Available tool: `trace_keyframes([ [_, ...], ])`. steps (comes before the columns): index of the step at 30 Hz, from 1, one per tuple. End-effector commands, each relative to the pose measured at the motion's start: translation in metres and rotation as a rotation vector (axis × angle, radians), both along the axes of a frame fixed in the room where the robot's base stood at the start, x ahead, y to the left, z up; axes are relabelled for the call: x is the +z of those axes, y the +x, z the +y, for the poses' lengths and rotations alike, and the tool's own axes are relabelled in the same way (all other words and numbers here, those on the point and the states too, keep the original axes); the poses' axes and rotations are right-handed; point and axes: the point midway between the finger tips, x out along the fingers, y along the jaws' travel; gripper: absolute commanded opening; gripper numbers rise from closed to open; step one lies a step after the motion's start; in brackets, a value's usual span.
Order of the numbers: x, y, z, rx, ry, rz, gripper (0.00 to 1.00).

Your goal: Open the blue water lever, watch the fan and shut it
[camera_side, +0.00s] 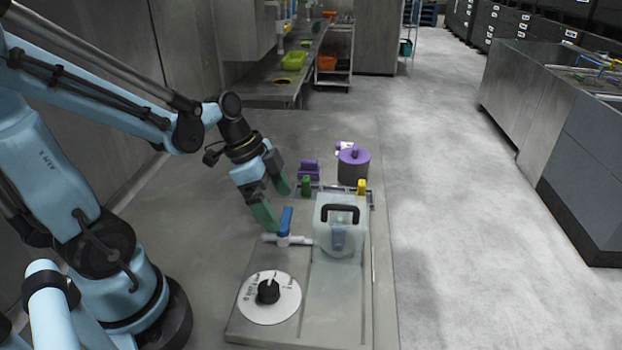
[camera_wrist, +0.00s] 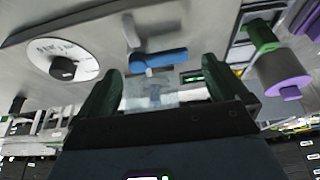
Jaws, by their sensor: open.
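In the wrist view the lever (camera_wrist: 158,60) lies crosswise between the fingertips, with gaps at both ends; I cannot tell whether anything touches. A bluish part (camera_side: 338,238) shows dimly in the tank below its black handle. I cannot tell whether this is the fan.
A white dial with a black knob (camera_side: 268,292) is at the panel's front left. Behind the tank are a green part (camera_side: 305,187), a yellow part (camera_side: 361,187), a purple block (camera_side: 309,170) and a dark pot with a purple lid (camera_side: 354,155). The table left of the panel is bare.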

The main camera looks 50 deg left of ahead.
Motion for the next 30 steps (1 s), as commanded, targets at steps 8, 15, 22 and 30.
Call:
trace_keyframes([
  [8, 0.032, -0.009, 0.010, 0.002, -0.001, -0.001, 1.00],
  [15, 0.061, -0.018, 0.018, 0.002, 0.000, 0.000, 1.00],
  [22, 0.083, -0.024, 0.025, 0.000, 0.001, -0.001, 1.00],
  [30, 0.092, -0.027, 0.027, -0.001, 0.001, -0.001, 1.00],
])
